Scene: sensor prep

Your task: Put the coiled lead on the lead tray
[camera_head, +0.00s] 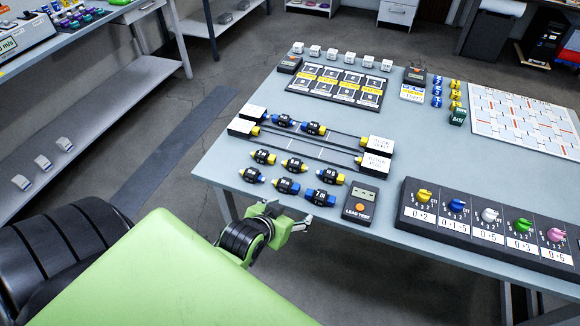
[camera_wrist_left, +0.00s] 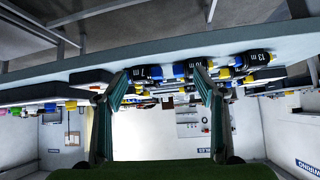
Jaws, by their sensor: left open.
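Several coiled leads, black with blue or yellow ends, lie on the table; one near lead (camera_head: 287,186) is in the front row. My left gripper (camera_head: 290,222) is open and empty, off the table's front edge, nearer me than the leads. In the left wrist view the picture is inverted; the leads (camera_wrist_left: 145,73) lie beyond the open fingers (camera_wrist_left: 160,88).
A lead tester (camera_head: 360,204) stands right of the leads. A long panel of coloured knobs (camera_head: 487,218) lies along the front right. A dark slotted board (camera_head: 335,84) and a white grid mat (camera_head: 525,122) lie farther back. Bare table (camera_head: 235,150) shows left of the leads.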

